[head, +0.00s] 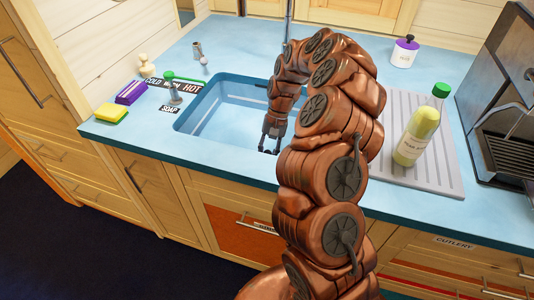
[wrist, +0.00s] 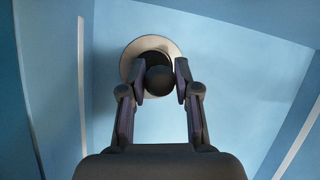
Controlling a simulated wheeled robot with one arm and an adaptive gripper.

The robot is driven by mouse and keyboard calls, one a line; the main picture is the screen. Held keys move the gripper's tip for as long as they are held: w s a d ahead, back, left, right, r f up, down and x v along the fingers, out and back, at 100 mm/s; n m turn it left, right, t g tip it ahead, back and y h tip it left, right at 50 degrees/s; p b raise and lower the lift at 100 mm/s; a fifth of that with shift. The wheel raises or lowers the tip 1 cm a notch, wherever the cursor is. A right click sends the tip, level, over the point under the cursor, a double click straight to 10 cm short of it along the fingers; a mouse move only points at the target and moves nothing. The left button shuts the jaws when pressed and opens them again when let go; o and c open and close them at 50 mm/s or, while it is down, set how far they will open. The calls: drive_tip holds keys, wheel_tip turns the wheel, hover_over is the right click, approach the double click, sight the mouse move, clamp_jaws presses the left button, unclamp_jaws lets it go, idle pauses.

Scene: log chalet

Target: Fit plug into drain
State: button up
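The blue sink basin (head: 222,112) is set in the light blue counter, left of my arm. My gripper (head: 271,142) points down into its right part. In the wrist view, the fingertips of my gripper (wrist: 160,82) are closed around the sides of the dark round plug (wrist: 160,79). Behind the plug is the drain (wrist: 128,66), a pale ring with a dark middle on the basin floor. The plug overlaps the ring's lower right part. I cannot tell how far above the drain it is. In the head view I cannot make out the plug or drain.
A bottle (head: 416,138) stands on the grey drainboard (head: 437,171) at right. A coffee machine (head: 505,110) is beyond. Basin walls surround my gripper.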

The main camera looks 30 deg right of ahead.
drive_tip(key=o, duration=0.4)
drive_tip(key=shift+r, duration=0.2)
drive_tip(key=b+v, duration=0.2)
drive_tip(key=v, duration=1)
drive_tip(key=shift+a, duration=0.1)
